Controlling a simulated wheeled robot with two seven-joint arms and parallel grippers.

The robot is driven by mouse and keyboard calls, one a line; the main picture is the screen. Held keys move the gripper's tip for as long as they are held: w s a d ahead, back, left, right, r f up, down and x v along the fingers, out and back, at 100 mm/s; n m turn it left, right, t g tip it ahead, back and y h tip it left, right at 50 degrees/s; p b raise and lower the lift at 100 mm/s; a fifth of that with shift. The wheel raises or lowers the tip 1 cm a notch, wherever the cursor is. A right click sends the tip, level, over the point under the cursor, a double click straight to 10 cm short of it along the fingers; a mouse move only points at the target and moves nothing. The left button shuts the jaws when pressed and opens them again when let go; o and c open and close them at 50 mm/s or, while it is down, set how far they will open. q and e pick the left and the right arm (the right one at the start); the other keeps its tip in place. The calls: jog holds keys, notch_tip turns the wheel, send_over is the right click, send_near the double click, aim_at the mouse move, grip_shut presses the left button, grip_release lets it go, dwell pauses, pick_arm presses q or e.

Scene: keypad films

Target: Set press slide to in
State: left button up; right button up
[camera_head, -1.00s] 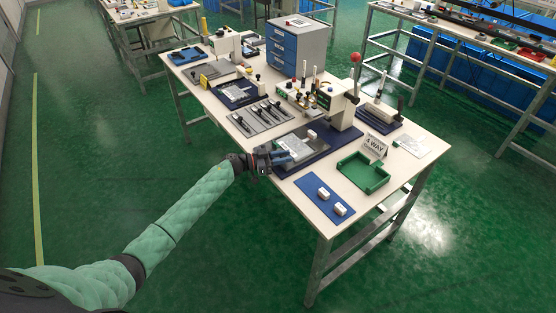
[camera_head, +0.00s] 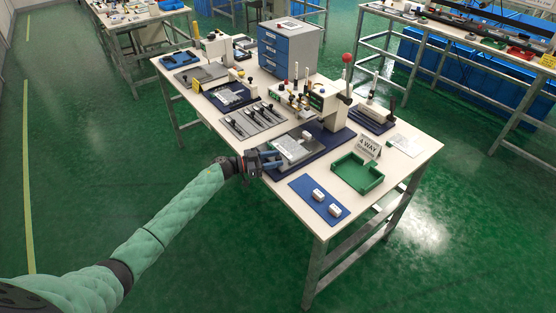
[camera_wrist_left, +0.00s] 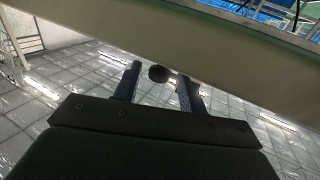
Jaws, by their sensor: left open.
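The press (camera_head: 325,103) is a pale machine with a red-ball lever, standing on a dark blue base (camera_head: 325,146). Its slide, a light grey plate (camera_head: 291,149) with a small white block on it, sits out in front of the press towards the table's near-left edge. My left gripper (camera_head: 274,160) is at that edge, beside the slide's outer end. In the left wrist view its two fingers (camera_wrist_left: 158,88) are apart, with a dark round knob (camera_wrist_left: 159,73) showing between their tips. I cannot tell whether they touch it. My right gripper is not in view.
A green tray (camera_head: 336,176) and a blue mat (camera_head: 299,187) with two white blocks lie right of the slide. A "4 WAY" sign (camera_head: 369,144) stands behind the tray. Grey toggle-clamp plates (camera_head: 236,124) lie left of the press. The table edge (camera_wrist_left: 190,45) crosses the wrist view.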

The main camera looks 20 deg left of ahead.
pick_arm(q)
jog(key=b+v, duration=0.1)
jog(key=v, duration=0.3)
jog(key=shift+s+a+f, duration=0.1)
jog(key=shift+s+a, duration=0.1)
jog(key=shift+a, duration=0.15)
jog(key=shift+s+a+b, duration=0.25)
jog(key=shift+a+b, duration=0.1)
jog(key=shift+a, duration=0.1)
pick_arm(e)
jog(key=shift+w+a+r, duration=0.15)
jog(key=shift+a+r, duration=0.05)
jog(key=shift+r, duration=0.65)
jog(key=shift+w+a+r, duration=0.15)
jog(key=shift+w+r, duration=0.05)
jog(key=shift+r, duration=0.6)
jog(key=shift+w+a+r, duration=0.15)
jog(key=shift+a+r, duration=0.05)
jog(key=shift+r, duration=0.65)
pick_arm(q)
jog(key=shift+o, duration=0.5)
